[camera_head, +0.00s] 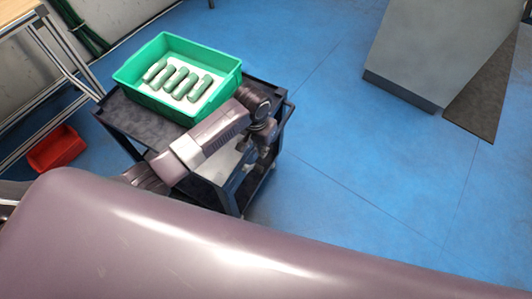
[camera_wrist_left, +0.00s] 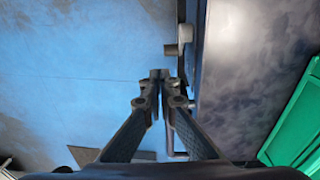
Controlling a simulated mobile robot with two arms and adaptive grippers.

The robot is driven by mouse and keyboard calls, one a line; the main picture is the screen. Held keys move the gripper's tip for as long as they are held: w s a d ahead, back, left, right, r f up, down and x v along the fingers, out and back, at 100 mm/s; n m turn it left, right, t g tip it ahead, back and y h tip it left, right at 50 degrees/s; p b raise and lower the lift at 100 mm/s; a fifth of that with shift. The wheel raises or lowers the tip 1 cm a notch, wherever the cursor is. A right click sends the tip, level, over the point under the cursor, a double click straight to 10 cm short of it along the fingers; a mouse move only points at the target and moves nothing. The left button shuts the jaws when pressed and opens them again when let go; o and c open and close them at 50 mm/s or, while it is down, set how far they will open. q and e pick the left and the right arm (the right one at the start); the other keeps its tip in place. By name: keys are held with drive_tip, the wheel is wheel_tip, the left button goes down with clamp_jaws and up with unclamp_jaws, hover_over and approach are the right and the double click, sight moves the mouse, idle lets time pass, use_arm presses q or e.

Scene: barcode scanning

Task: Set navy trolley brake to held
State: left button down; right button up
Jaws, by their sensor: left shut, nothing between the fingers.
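The navy trolley (camera_head: 145,122) stands on the blue floor, with a dark top shelf and a lower shelf. My left arm reaches across it. My left gripper (camera_head: 266,142) is at the trolley's right side and points downward. In the left wrist view the fingers (camera_wrist_left: 160,76) are shut with nothing between them, just beside the trolley's edge (camera_wrist_left: 200,75). A small grey part (camera_wrist_left: 184,36) sticks out from that edge just beyond the fingertips. I cannot tell whether it is the brake or what its setting is. My right gripper is not in view.
A green bin (camera_head: 222,85) with several green cylinders (camera_head: 180,82) sits on the trolley top. A red bin (camera_head: 57,148) is on the floor at the left, near a metal frame (camera_head: 66,50). A grey block (camera_head: 430,50) stands at the back right. The floor between is clear.

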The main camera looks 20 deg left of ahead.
use_arm(q)
drive_tip(key=w+r, duration=0.1)
drive_tip(key=w+a+r, duration=0.1)
drive_tip(key=w, duration=0.1)
drive_tip(key=shift+w, duration=0.15)
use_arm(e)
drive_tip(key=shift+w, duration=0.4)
use_arm(q)
drive_tip(key=shift+r, duration=0.1)
drive_tip(key=shift+s+a+f+b, duration=0.1)
drive_tip(key=shift+s+f, duration=0.2)
drive_tip(key=shift+f, duration=1.95)
drive_tip(key=shift+s+a+f+b, duration=0.15)
drive_tip(key=shift+s+f, duration=0.1)
drive_tip(key=shift+f, duration=2)
drive_tip(key=shift+s+d+f+b, duration=0.1)
drive_tip(key=shift+s+f, duration=0.2)
drive_tip(key=shift+f, duration=1.95)
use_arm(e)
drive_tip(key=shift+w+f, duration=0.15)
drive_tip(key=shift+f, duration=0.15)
use_arm(q)
drive_tip(key=shift+s+r+y, duration=0.1)
drive_tip(key=shift+y, duration=0.2)
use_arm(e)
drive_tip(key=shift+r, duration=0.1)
